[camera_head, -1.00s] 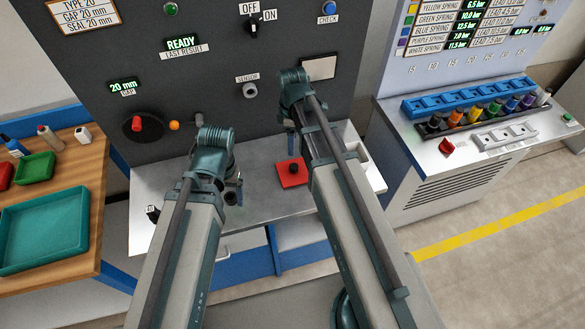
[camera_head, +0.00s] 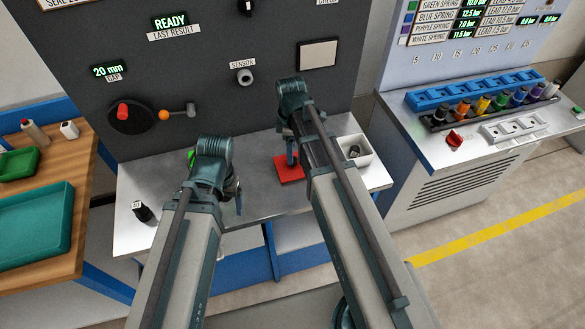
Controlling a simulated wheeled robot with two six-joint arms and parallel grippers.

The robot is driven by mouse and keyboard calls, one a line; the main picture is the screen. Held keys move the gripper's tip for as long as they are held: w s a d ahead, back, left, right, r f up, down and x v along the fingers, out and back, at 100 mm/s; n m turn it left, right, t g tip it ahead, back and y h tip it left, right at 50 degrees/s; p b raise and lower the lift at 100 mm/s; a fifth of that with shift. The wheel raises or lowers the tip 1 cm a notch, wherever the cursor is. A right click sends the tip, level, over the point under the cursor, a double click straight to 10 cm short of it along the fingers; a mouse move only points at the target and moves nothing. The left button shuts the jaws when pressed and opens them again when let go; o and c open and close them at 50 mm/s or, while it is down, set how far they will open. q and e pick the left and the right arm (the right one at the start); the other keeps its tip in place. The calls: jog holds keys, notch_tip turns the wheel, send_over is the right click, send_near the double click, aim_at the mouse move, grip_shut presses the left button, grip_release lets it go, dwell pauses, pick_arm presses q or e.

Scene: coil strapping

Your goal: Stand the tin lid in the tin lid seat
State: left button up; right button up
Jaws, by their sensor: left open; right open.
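I cannot make out the tin lid or the tin lid seat for certain in the head view. My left gripper (camera_head: 238,203) hangs open over the front of the metal bench, mostly hidden by its own wrist. My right gripper (camera_head: 291,158) is open and points down above a red pad (camera_head: 288,172), hiding part of it. Neither gripper visibly holds anything. A white box (camera_head: 361,159) with a dark piece inside stands right of the red pad. A small green thing (camera_head: 191,158) shows partly behind my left wrist.
A small black container (camera_head: 143,212) stands at the bench's left (camera_head: 165,184). A dark panel with a sensor (camera_head: 245,77) rises behind. A wooden table with green trays (camera_head: 37,238) is left. A cabinet with colored springs (camera_head: 490,106) is right. Bare bench lies between the arms.

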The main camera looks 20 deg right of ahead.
pick_arm(q)
jog(key=shift+f+b, duration=2.5)
jog(key=shift+f, duration=0.1)
pick_arm(e)
jog(key=shift+s+d+f, duration=0.15)
jog(key=shift+f, duration=2.45)
pick_arm(q)
jog(key=shift+r, duration=0.1)
pick_arm(e)
jog(key=shift+r, duration=0.1)
grip_shut()
